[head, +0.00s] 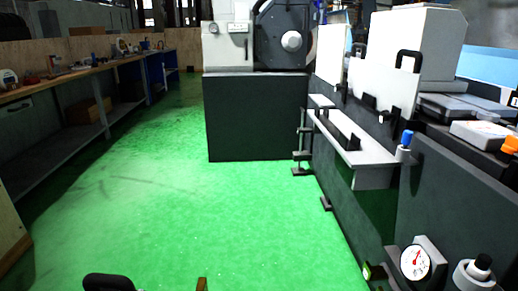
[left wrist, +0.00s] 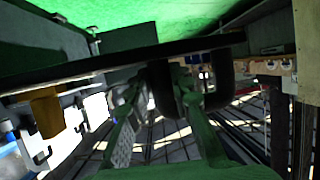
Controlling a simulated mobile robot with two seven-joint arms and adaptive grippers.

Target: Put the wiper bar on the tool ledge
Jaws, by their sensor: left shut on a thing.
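The tool ledge (head: 372,156) is a pale narrow shelf on the dark front of the machine, right of centre in the head view. A black strip with raised ends (head: 337,130) lies along it. In the left wrist view my left gripper (left wrist: 160,92) is shut on a long dark bar (left wrist: 105,64), apparently the wiper bar. The bar runs across the view, and a black rounded loop beside the fingers looks like its handle. At the head view's bottom edge a black rounded shape (head: 108,282) shows; I cannot tell if it is the handle. My right gripper is out of view.
Green floor (head: 190,210) is open at centre and left. A long workbench (head: 75,72) runs along the left. A blue-capped cylinder (head: 404,146) is beside the ledge's near end.

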